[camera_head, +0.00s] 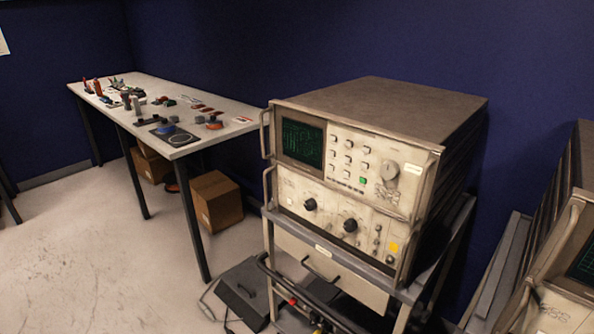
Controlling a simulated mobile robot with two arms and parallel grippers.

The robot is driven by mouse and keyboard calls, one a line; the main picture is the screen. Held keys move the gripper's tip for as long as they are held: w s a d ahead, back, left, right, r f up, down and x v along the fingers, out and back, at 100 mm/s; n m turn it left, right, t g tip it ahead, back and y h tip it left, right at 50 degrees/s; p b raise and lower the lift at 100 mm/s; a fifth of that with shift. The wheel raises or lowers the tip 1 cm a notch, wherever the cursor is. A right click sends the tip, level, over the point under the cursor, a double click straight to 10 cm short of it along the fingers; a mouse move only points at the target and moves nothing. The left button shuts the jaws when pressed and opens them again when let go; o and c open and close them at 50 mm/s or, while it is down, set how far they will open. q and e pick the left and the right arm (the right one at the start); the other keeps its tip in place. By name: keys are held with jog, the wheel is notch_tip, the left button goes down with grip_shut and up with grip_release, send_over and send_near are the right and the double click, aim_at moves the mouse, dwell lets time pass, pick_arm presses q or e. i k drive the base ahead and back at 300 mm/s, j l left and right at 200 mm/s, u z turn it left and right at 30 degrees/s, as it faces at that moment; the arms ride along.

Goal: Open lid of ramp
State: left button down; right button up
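I cannot make out a ramp with a lid for certain. A dark, flat, sloped box (243,290) with a handle-like part on top lies on the floor at the bottom centre, left of the instrument cart. A thin cable runs beside it. I cannot tell whether this box is the ramp, or whether it has a lid. Neither of my grippers is in view.
An instrument stack (350,185) with a green screen stands on a metal cart (450,245). A long table (215,110) with small tools stands at the back left, with cardboard boxes (215,201) under it. More equipment (560,270) is at right. The left floor is clear.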

aim_at(248, 281)
jog(key=i+j+z, duration=0.1)
jog(key=j, duration=0.3)
jog(key=i+j+z, duration=0.15)
jog(key=j, duration=0.2)
jog(key=i+j+z, duration=0.1)
jog(key=j, duration=0.3)
jog(key=i+j+z, duration=0.1)
jog(key=j, duration=0.35)
jog(key=i, duration=0.05)
